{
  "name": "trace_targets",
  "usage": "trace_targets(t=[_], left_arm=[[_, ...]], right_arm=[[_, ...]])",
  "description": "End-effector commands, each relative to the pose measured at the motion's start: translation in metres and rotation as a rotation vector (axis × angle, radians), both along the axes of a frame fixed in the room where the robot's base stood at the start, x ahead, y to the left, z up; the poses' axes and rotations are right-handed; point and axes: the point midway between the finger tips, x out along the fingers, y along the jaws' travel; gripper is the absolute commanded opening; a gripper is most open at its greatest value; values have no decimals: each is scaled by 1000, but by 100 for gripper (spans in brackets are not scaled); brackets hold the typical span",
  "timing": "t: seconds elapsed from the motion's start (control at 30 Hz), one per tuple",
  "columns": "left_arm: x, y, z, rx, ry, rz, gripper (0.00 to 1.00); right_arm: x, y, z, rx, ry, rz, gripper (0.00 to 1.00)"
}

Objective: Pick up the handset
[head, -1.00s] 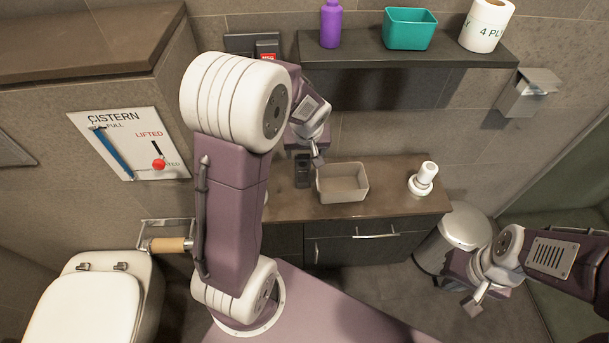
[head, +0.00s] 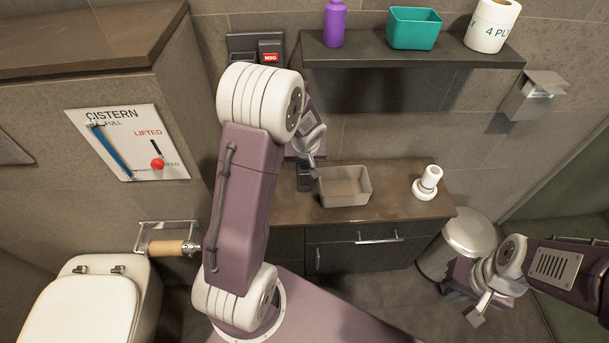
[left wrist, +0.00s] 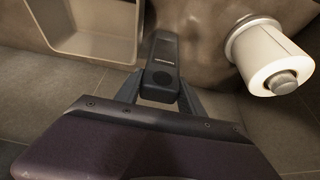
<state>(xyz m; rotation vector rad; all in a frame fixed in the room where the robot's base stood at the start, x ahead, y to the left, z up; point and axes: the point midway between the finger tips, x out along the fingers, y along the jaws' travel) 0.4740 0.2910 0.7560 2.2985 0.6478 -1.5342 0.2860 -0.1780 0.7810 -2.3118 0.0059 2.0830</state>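The handset (head: 304,178) is dark and narrow and is at the left end of the vanity counter, beside a beige box. My left gripper (head: 314,167) is right beside its upper part, and my arm hides some of the area. In the left wrist view the handset (left wrist: 161,62) lies between my two fingers, pointing away from the camera. The fingers are apart, one on each side of it; I cannot tell whether they touch it. My right gripper (head: 476,313) hangs low at the right, away from the counter, and appears empty.
The beige box (head: 345,188) is just right of the handset. A white roll-like item (head: 428,183) stands at the counter's right. A dark shelf (head: 410,56) above holds a purple bottle (head: 334,24), a teal bin (head: 412,30) and a paper roll (head: 493,26). A metal bin (head: 468,240) stands below right.

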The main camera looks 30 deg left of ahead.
Motion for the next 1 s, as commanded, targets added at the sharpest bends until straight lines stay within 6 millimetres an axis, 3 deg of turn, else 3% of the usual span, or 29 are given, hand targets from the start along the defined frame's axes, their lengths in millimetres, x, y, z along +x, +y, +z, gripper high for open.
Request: trace_targets(t=[0.03, 0.13, 0.17, 0.47, 0.8, 1.0], left_arm=[[0, 0, 0, 0, 0, 0, 29], [0, 0, 0, 0, 0, 0, 1], [0, 0, 0, 0, 0, 0, 0], [0, 0, 5, 1, -1, 0, 0], [1, 0, 83, 1, -4, 1, 0], [0, 0, 101, 0, -2, 0, 0]], right_arm=[[0, 0, 0, 0, 0, 0, 0], [0, 0, 0, 0, 0, 0, 0], [0, 0, 0, 0, 0, 0, 0], [0, 0, 3, 0, 0, 0, 0], [0, 0, 37, 0, 0, 0, 0], [0, 0, 40, 0, 0, 0, 0]])
